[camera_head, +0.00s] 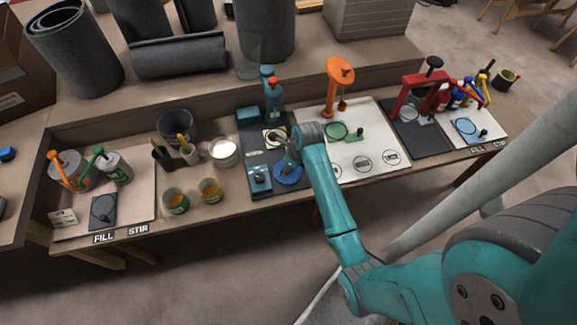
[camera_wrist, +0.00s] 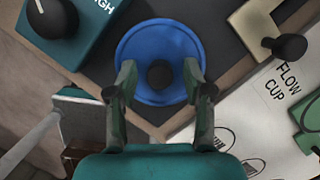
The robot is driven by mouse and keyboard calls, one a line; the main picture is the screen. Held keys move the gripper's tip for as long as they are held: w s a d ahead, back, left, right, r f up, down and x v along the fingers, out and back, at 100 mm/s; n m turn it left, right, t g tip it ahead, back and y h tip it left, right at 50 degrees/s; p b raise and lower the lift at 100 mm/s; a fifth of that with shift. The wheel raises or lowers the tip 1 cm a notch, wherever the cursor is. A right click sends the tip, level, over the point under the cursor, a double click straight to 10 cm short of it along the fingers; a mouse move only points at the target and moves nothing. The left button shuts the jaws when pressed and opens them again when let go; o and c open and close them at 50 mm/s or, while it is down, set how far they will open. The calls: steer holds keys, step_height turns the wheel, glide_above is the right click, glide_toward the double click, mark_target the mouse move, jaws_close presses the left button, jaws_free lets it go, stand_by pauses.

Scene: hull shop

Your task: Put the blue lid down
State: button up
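The blue lid (camera_wrist: 160,40), a round disc with a dark knob (camera_wrist: 160,75), lies below my gripper (camera_wrist: 159,66) in the wrist view. The gripper's fingers stand apart on either side of the knob, with a gap on each side, so it is open and holds nothing. In the head view the blue lid (camera_head: 288,177) shows at the front of the dark mat (camera_head: 262,140), just under my gripper (camera_head: 290,160). In the wrist view the lid overlaps the mat's corner edge; whether it lies fully flat is hard to tell.
A teal scale box (camera_head: 260,179) stands left of the lid. A white board (camera_head: 370,150) with printed circles and an orange stand (camera_head: 335,90) are to the right. A pale block with a dark knob (camera_wrist: 290,46) is close by. Cups (camera_head: 210,190) stand further left.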

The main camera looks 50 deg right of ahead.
mark_target(296, 175)
steer(key=shift+r, duration=0.1)
steer(key=v, duration=1.2)
steer(key=s+a+f+n+t+h, duration=0.1)
steer(key=s+a+f+n+t, duration=0.25)
steer(key=s+a+n, duration=0.35)
steer(key=s+a+f+n+t+h, duration=0.1)
steer(key=s+a+f+n+t, duration=0.1)
steer(key=s+a+f+n, duration=0.45)
steer(key=s+a+r+n+t, duration=0.3)
steer(key=s+r+n, duration=0.4)
steer(key=r+n, duration=0.3)
steer(key=s+a+r+n+t+y, duration=0.1)
steer(key=s+a+r+n+t, duration=0.2)
steer(key=s+a+r+n, duration=0.2)
steer(key=s+r+n, duration=0.3)
steer(key=r+n, duration=0.2)
steer(key=shift+a+r, duration=0.3)
steer(key=shift+a, duration=0.05)
